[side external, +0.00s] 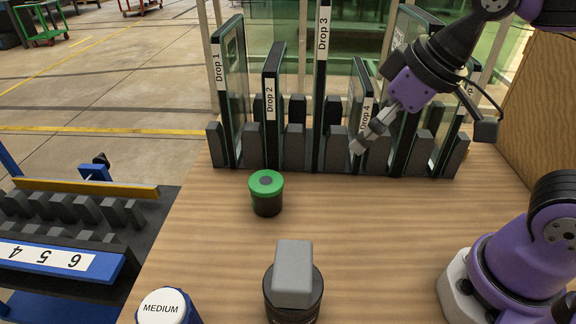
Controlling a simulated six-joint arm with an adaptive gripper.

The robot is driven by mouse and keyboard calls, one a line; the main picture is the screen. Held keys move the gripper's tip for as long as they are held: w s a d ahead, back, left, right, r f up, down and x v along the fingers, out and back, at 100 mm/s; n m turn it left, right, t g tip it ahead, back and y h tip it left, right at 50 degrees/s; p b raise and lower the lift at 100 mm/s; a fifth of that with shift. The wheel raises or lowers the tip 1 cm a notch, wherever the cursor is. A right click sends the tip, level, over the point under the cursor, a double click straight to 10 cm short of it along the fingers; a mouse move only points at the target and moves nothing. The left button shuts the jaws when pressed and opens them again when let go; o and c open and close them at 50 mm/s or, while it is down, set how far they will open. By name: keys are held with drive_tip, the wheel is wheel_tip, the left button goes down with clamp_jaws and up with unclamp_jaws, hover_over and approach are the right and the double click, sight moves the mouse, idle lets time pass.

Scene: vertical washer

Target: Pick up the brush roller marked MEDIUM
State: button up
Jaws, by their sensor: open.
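The brush roller marked MEDIUM (163,307) stands at the front left edge of the wooden table, with a white top carrying the word and a blue body. The picture's bottom edge cuts off its lower part. My gripper (358,150) is open and empty at the upper right, in front of the Drop 4 panel. It is far from the MEDIUM roller, up and to the right of it. I cannot tell whether its fingertips touch the rack.
A green-topped black cylinder (266,192) stands mid-table. A black round item with a grey block (294,273) stands right of the MEDIUM roller. Glass panels stand in a dark slotted rack (250,158) at the back. A blue numbered rack (60,257) is left of the table.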

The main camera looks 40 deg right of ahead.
drive_tip(key=w+a+n+g+y, duration=0.15)
drive_tip(key=w+a+n, duration=0.3)
drive_tip(key=a, duration=0.65)
drive_tip(key=n+g+y, duration=0.2)
drive_tip(key=n, duration=0.5)
approach(166, 307)
drive_tip(key=w, duration=0.1)
drive_tip(key=shift+h, duration=0.25)
drive_tip(key=x, duration=0.5)
drive_tip(key=shift+s+a+f, duration=0.1)
drive_tip(key=shift+s+a, duration=0.1)
drive_tip(key=shift+s, duration=0.1)
drive_tip(key=x, duration=0.6)
drive_tip(key=shift+s, duration=0.25)
drive_tip(key=c, duration=1.2)
